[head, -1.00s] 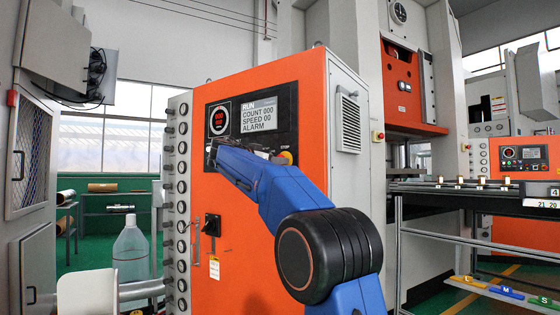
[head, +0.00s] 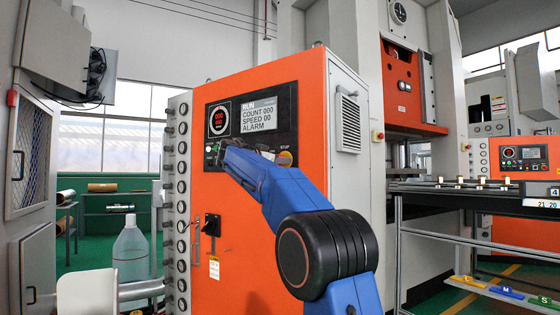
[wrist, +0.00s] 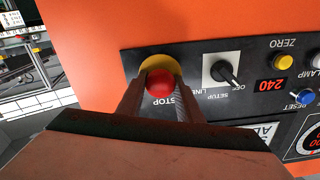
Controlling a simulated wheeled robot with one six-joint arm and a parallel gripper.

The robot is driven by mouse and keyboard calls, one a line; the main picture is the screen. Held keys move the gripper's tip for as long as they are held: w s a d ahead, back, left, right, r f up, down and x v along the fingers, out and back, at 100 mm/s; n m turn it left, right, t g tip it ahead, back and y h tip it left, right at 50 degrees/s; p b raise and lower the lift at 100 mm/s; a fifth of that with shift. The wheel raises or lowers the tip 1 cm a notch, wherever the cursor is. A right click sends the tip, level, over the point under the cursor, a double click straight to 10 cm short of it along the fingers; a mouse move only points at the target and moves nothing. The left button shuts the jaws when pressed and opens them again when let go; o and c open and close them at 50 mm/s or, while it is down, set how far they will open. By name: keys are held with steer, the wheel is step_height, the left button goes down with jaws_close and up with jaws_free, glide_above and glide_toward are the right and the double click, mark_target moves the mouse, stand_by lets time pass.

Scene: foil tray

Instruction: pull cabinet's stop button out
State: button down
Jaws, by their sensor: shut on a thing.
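The red stop button (wrist: 159,84) sits on a yellow surround (wrist: 154,63) on the cabinet's black control panel, above the word STOP in the wrist view. My gripper (wrist: 160,92) has one finger on each side of the red button and is shut on it. In the head view the yellow surround (head: 286,158) shows just right of my blue arm, and my arm hides the gripper's fingers. The orange cabinet (head: 255,240) stands upright with its display reading COUNT 000, SPEED 00, ALARM.
A black selector switch (wrist: 222,72) is close to the button, with a yellow ZERO button (wrist: 283,62) and a blue RESET button (wrist: 304,97) further right. A dark handle (head: 212,225) is lower on the cabinet front. A plastic bottle (head: 131,250) stands at left.

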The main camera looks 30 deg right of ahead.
steer(key=shift+s+a, duration=0.3)
steer(key=shift+a, duration=0.35)
steer(key=c, duration=1.2)
jaws_free()
steer(key=v, duration=1.7)
steer(key=shift+s+a, duration=0.1)
steer(key=shift+a, duration=0.1)
